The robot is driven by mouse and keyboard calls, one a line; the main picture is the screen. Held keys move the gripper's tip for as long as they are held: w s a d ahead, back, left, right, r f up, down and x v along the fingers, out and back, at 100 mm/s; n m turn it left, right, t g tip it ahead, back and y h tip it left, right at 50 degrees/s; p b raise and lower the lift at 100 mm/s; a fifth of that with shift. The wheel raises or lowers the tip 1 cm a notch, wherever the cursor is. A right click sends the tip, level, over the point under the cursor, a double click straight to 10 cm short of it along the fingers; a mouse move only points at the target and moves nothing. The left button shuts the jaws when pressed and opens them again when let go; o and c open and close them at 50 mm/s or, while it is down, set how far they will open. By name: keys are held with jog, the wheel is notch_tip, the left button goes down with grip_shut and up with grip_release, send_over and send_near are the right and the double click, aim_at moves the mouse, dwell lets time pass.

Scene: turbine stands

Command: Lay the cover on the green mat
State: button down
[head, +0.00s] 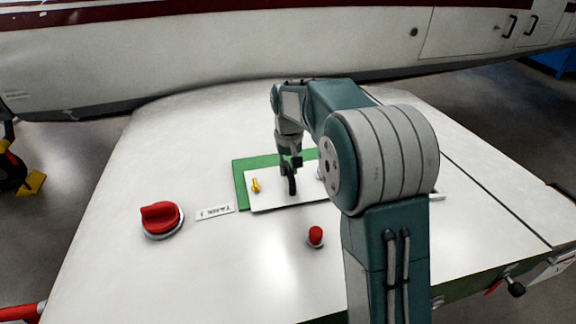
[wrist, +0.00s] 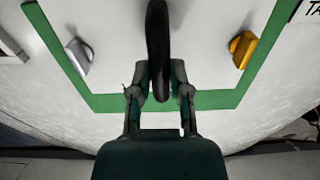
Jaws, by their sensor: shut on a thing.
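The cover (head: 270,197) is a flat white plate with a black handle (head: 292,182), a yellow latch (head: 255,185) and a silver latch (wrist: 79,57). My gripper (head: 290,162) is shut on the black handle from above; in the wrist view the fingers (wrist: 160,88) close on the handle (wrist: 158,45). The green mat (head: 241,180) lies under the cover, with green showing along its left and far sides. In the wrist view the mat (wrist: 205,100) shows on three sides of the plate. I cannot tell whether the cover touches the mat. My arm hides the right part.
A large red knob (head: 160,218) and a small red knob (head: 315,236) stand on the white surface (head: 110,260) in front. A small label (head: 215,213) lies left of the mat. A white aircraft body (head: 220,50) runs behind the surface.

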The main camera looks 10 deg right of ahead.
aim_at(288, 168)
jog(key=shift+f, duration=0.2)
jog(key=c, duration=0.5)
grip_release()
jog(key=shift+o, duration=0.8)
jog(key=shift+r, duration=3.45)
